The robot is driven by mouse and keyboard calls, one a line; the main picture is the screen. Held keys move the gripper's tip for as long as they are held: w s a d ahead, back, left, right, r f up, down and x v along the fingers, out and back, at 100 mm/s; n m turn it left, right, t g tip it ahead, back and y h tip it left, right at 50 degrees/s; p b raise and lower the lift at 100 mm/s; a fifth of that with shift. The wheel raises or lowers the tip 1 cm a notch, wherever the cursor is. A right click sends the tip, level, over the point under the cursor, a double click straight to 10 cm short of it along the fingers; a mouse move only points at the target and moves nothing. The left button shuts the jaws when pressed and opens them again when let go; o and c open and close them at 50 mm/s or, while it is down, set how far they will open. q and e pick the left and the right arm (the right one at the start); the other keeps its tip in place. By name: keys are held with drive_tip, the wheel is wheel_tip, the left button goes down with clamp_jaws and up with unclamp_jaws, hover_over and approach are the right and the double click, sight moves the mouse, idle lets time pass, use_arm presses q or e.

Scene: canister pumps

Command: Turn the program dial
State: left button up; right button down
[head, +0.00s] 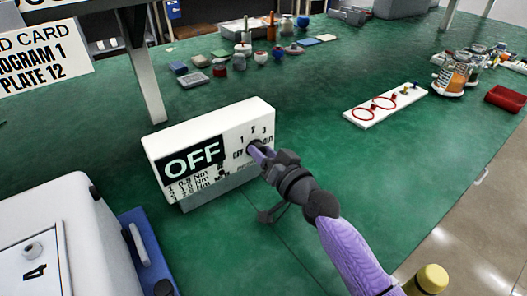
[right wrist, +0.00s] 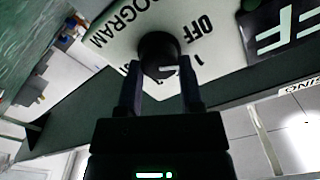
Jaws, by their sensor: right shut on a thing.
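The program dial is a round black knob (right wrist: 158,48) on the front of a white controller box (head: 205,118). In the right wrist view a white mark shows low on the knob, and the printed words PROGRAM and OFF and a 1 show around it. In the head view the box has a large OFF display (head: 193,158), and my gripper partly covers the dial. My right gripper (head: 262,153) is at the dial. In the right wrist view its two fingers (right wrist: 160,68) are shut on the knob, one on each side. My left gripper is not in view.
A white panel with red rings (head: 385,105) lies to the right on the green table (head: 330,170). Several small parts and bottles stand at the back. A white case marked 4 (head: 35,250) is at the front left. A shelf post (head: 145,75) stands behind the box.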

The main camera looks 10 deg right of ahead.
drive_tip(key=shift+m, duration=1)
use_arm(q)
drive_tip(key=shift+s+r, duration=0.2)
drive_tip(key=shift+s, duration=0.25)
use_arm(e)
drive_tip(key=shift+m, duration=0.6)
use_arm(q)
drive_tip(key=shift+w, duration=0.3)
use_arm(e)
drive_tip(key=shift+c, duration=1.2)
unclamp_jaws()
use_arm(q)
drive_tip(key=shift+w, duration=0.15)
